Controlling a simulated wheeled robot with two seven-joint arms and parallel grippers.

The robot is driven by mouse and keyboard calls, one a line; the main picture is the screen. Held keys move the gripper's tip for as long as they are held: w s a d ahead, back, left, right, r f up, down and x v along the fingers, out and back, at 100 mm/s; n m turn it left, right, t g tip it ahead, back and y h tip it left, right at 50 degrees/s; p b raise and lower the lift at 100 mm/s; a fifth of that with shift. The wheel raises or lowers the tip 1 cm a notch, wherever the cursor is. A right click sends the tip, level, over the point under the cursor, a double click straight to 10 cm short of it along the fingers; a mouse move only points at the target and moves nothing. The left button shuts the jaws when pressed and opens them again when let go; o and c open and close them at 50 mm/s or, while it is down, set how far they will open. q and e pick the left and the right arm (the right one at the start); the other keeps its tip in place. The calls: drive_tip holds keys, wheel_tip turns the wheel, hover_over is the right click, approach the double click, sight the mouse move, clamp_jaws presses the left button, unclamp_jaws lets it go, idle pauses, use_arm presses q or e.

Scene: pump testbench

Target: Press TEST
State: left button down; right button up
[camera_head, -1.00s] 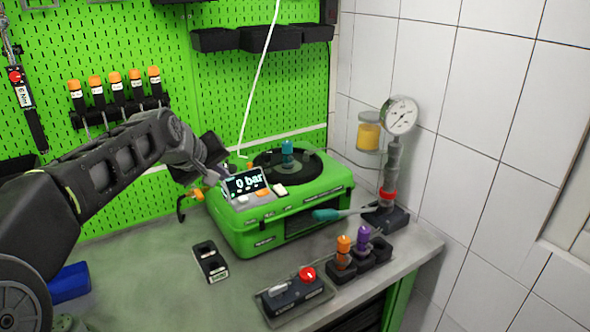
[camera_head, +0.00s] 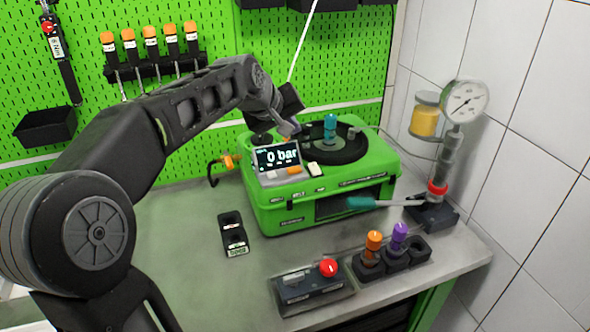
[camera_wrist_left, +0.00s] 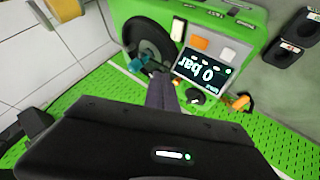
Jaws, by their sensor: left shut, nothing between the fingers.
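The green pump testbench (camera_head: 282,217) stands on the bench against the green pegboard. Its tilted display (camera_head: 276,157) reads "0 bar". In the wrist view the display (camera_wrist_left: 203,70), orange button (camera_wrist_left: 199,43) and white button (camera_wrist_left: 228,53) show upside down. My left gripper (camera_head: 288,128) is shut and empty, above and behind the display's top edge. It also shows in the wrist view (camera_wrist_left: 161,92). My right gripper is out of view.
A pressure gauge (camera_head: 464,101) on a post stands at the right. A box with a red button (camera_head: 328,267) and a holder with orange and purple pieces (camera_head: 397,236) line the front edge. A black two-hole block (camera_head: 232,233) lies left.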

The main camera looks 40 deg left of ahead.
sight(292, 171)
use_arm(q)
drive_tip(key=shift+f+b, duration=3.1)
drive_tip(key=shift+f, duration=1)
drive_tip(key=shift+f, duration=0.1)
drive_tip(key=shift+f+b, duration=0.35)
drive_tip(key=shift+f+b, duration=0.45)
drive_tip(key=shift+r, duration=0.1)
drive_tip(key=shift+r+p, duration=0.7)
drive_tip(key=shift+r, duration=0.1)
drive_tip(key=shift+r, duration=0.1)
drive_tip(key=shift+r+p, duration=1.95)
drive_tip(key=shift+r, duration=0.45)
